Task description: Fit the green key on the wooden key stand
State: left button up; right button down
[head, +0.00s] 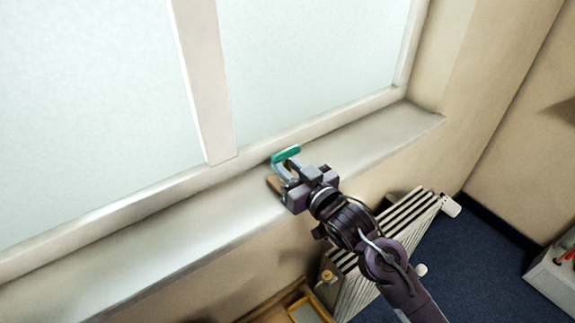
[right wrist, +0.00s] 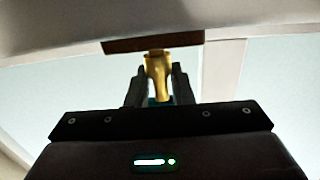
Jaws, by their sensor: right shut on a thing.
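The green key shows its green handle (head: 286,155) in the head view, above the window sill. My right gripper (head: 289,170) is shut on it. In the right wrist view, the key's brass shank (right wrist: 158,68) stands out between the fingers of my right gripper (right wrist: 159,85), with a little green low between them. The wooden key stand (head: 274,186) lies on the sill, mostly hidden by the gripper. The wrist view shows its brown wood (right wrist: 135,44) right beyond the brass end. The brass is in line with the stand; whether it is seated I cannot tell. My left gripper is out of view.
The pale sill (head: 375,135) is clear on both sides of the stand. The window frame (head: 205,85) rises behind it. A white ribbed radiator (head: 395,225) stands below the sill, and a yellow-framed box (head: 308,305) is low in front. A light box (head: 555,275) is at far right.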

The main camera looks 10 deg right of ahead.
jog(key=shift+f, duration=0.45)
jog(key=c, duration=1.2)
grip_release()
jog(key=shift+s, duration=0.1)
jog(key=shift+s+d+f+b, duration=0.15)
jog(key=shift+s+b, duration=0.15)
jog(key=shift+b, duration=0.15)
jog(key=v, duration=0.2)
jog(key=b+v, duration=0.1)
jog(key=v, duration=0.1)
jog(key=b+v, duration=0.1)
jog(key=v, duration=0.2)
jog(key=shift+r, duration=0.25)
